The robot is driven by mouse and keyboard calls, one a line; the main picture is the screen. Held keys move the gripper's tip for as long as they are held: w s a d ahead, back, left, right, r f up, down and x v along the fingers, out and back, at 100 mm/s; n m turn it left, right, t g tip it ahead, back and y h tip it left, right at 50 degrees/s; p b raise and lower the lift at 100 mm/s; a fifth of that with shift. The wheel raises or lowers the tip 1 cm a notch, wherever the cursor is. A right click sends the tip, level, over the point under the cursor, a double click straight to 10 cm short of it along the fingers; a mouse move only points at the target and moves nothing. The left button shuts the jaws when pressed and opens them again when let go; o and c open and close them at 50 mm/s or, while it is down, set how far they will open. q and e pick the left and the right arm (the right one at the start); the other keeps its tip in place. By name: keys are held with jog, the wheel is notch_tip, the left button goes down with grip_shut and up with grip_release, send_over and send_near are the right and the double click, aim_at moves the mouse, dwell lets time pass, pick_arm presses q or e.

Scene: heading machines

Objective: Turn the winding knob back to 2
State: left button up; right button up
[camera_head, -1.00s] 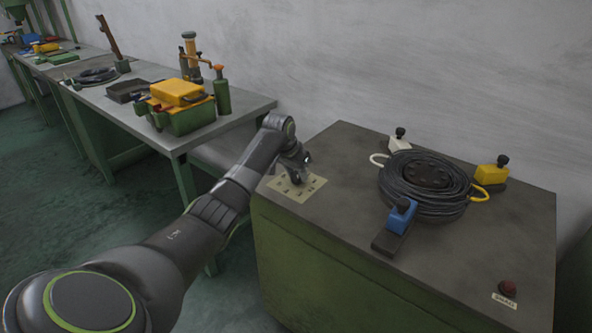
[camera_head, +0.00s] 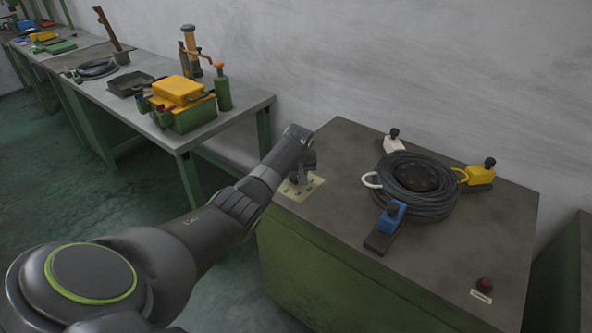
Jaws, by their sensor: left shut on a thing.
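The winding knob is hidden under my left gripper (camera_head: 297,182), which is shut on it above a pale dial plate (camera_head: 311,186). The plate lies on the left part of the dark top of a green machine cabinet (camera_head: 345,205). Small marks show on the plate, but they are too small to read, and the knob's pointer is not visible. My left arm reaches in from the lower left. My right gripper is not in view.
On the cabinet top lies a black cable coil (camera_head: 412,190) with a white block (camera_head: 392,144), a yellow block (camera_head: 480,174) and a blue block (camera_head: 390,220) around it. A red button (camera_head: 484,285) is at the front right. A bench (camera_head: 250,103) with tools stands at the left.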

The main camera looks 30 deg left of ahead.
pick_arm(q)
jog(key=shift+w+r+n, duration=0.1)
jog(key=shift+n, duration=0.3)
jog(key=o, duration=1)
jog(key=v, duration=1.7)
jog(key=shift+d, duration=0.1)
